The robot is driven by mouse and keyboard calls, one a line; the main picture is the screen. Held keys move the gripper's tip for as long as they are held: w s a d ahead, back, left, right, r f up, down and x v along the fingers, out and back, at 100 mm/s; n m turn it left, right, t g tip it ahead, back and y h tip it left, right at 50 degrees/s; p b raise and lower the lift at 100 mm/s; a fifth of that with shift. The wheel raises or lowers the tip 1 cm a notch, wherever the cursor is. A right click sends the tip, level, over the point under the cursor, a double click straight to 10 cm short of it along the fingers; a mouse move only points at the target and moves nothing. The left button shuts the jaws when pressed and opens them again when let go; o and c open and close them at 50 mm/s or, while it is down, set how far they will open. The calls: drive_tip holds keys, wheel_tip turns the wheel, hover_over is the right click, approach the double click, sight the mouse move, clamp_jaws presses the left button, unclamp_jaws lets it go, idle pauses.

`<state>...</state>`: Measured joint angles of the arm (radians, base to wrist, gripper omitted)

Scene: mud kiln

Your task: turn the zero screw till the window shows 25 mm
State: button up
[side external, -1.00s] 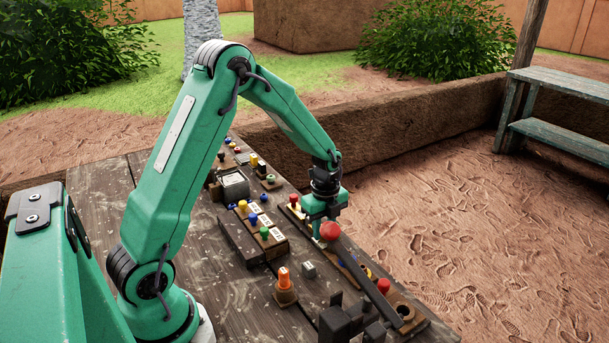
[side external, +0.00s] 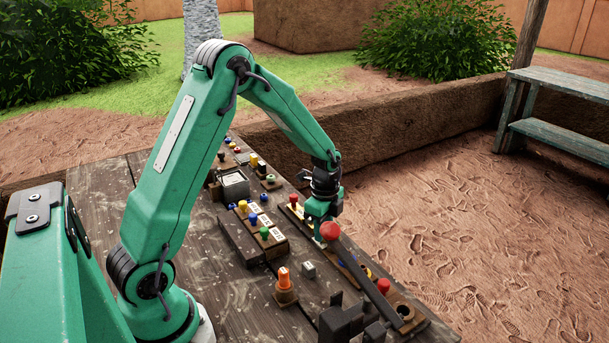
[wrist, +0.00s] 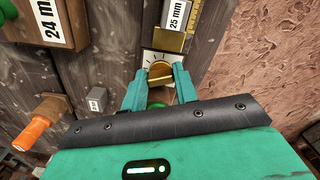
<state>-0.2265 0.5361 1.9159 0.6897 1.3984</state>
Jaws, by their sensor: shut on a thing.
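The zero screw (wrist: 160,71) is a round brass head on a pale square dial plate with dark marks, in the wrist view. My gripper (wrist: 161,80) has a fingertip on either side of it and is shut on it. Just above the dial, a white label or window (wrist: 178,15) in a brass frame reads 25 mm. In the side external view, my gripper (side external: 319,222) is low over the far-right strip of the bench, its tips partly hidden behind a red ball knob (side external: 330,231).
The red knob tops a long dark lever bar (side external: 358,263) close to my gripper. A wooden block with a 24 mm label (wrist: 48,20) is at upper left. An orange-handled knob (side external: 284,279) and a small grey block (side external: 309,269) stand nearby.

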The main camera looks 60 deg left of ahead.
drive_tip(key=shift+n, duration=0.6)
drive_tip(key=o, duration=1)
drive_tip(key=shift+r, duration=3.9)
drive_tip(key=shift+r, duration=0.1)
